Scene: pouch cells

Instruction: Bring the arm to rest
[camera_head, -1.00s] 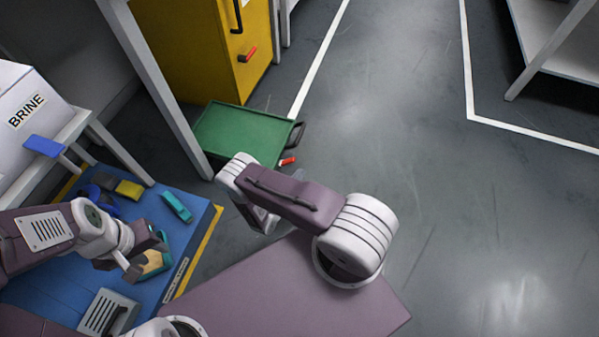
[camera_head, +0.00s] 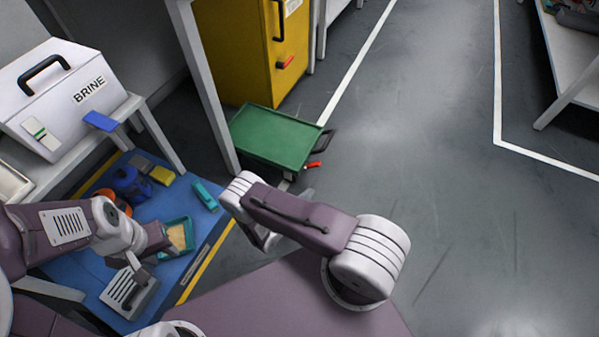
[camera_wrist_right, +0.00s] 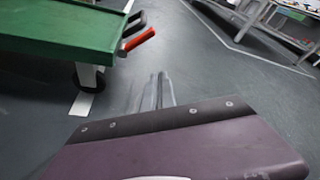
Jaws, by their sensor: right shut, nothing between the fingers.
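My right gripper (camera_wrist_right: 158,92) shows in the right wrist view with its fingers together and nothing between them, over bare floor. In the head view my right arm is folded back, and its upper link hides most of the wrist and gripper. My left gripper (camera_head: 140,270) hangs low over the blue platform at the left of the head view, beside a teal tray (camera_head: 181,238). Its fingertips are small and dark there, and I cannot tell whether they are apart.
A green cart (camera_head: 275,138) with a red-tipped handle stands close beyond my right arm. A yellow cabinet (camera_head: 255,60) is behind it. A white BRINE box (camera_head: 62,92) sits on a bench at left. Several items lie on the blue platform (camera_head: 170,285). Floor at right is clear.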

